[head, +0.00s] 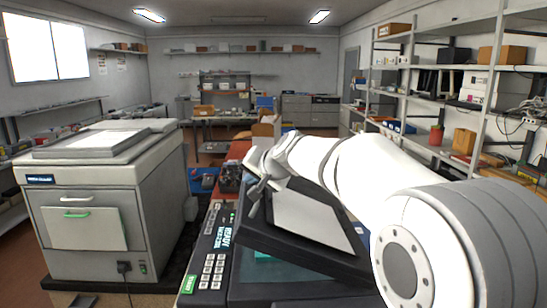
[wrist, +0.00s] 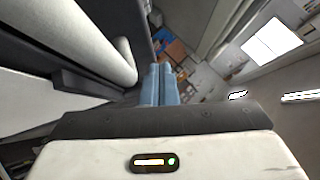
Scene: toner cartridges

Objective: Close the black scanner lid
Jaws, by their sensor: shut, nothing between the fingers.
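The black scanner lid (head: 345,262) is tilted, partly raised above the scanner bed.
Shelves (head: 455,68) with boxes line the right wall. A bench (head: 222,119) and cardboard boxes are at the back.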

